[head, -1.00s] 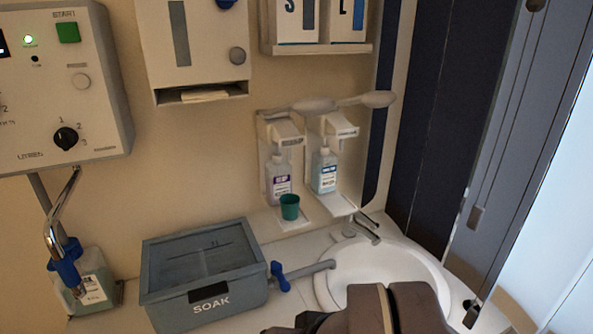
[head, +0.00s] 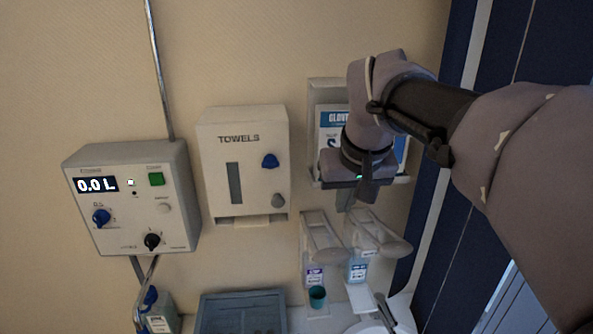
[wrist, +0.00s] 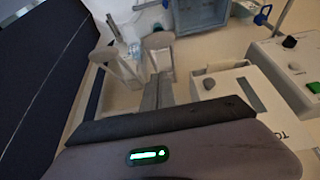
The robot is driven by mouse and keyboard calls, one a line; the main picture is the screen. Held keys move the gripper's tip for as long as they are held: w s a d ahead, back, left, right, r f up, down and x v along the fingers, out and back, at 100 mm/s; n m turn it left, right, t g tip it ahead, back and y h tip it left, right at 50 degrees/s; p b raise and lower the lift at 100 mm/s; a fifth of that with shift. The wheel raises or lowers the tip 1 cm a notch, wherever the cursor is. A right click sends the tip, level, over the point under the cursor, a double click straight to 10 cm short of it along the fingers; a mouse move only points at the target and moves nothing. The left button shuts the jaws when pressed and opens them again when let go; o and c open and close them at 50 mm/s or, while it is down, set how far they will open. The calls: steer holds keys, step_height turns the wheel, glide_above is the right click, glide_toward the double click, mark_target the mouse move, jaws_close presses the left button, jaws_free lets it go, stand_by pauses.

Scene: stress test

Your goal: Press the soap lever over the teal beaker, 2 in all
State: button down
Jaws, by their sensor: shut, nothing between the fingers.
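The teal beaker (head: 317,297) stands under the left of two wall dispensers, below a bottle with a purple label (head: 315,275). That dispenser's long pale lever (head: 327,254) reaches out above the beaker; it also shows in the wrist view (wrist: 158,41). The right dispenser holds a blue-labelled bottle (head: 357,270) and has a similar lever (head: 394,248). My gripper (head: 352,203) is shut and empty, fingers pointing down, above the dispensers and in front of the glove box holder. Its fingers show in the wrist view (wrist: 157,92), apart from both levers.
A towel dispenser (head: 247,150) and a control box (head: 120,240) reading 0.0 L hang on the wall to the left. A glove box holder (head: 322,92) is behind my gripper. Below are a grey soak tub (head: 242,312) and a sink (head: 368,328).

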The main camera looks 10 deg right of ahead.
steer(key=x, duration=0.4)
steer(key=s+x, duration=0.1)
steer(key=x, duration=0.7)
steer(key=shift+s+a+f+b, duration=0.15)
steer(key=shift+s+f+b, duration=0.15)
steer(key=shift+f+b, duration=0.1)
steer(key=shift+s+f, duration=0.3)
steer(key=shift+f, duration=0.3)
